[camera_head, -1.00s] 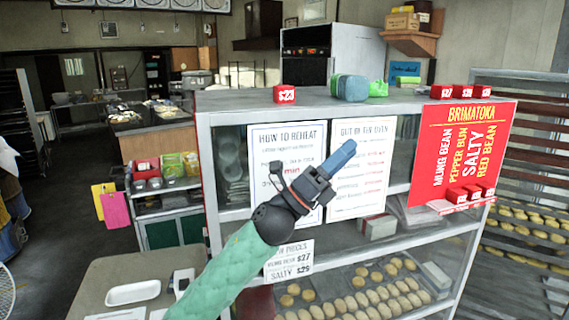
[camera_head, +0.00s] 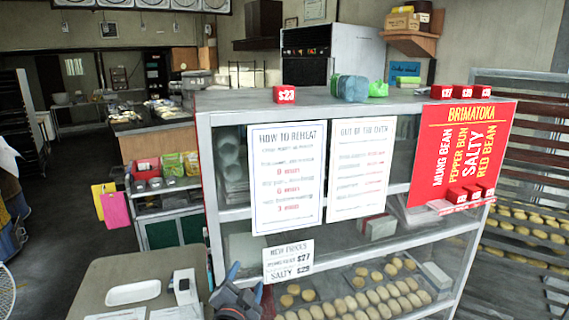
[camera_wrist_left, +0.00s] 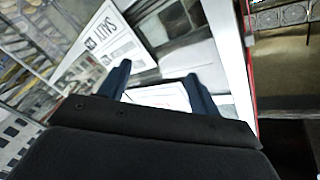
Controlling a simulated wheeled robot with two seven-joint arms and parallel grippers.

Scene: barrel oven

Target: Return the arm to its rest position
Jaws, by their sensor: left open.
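My left gripper (camera_head: 246,283) is low at the bottom of the head view, in front of the display case's lower left corner. Its two blue fingers are apart with nothing between them. In the left wrist view the same fingers (camera_wrist_left: 155,90) point ahead toward white sheets, open and empty. My left arm's green sleeve is out of the head view. My right gripper is not in any view.
The glass display case (camera_head: 230,213) stands close ahead, with buns on its lower shelf and paper signs on its front. A grey table (camera_head: 95,290) with a white tray (camera_head: 133,293) is at lower left. Open floor (camera_head: 60,210) lies farther left.

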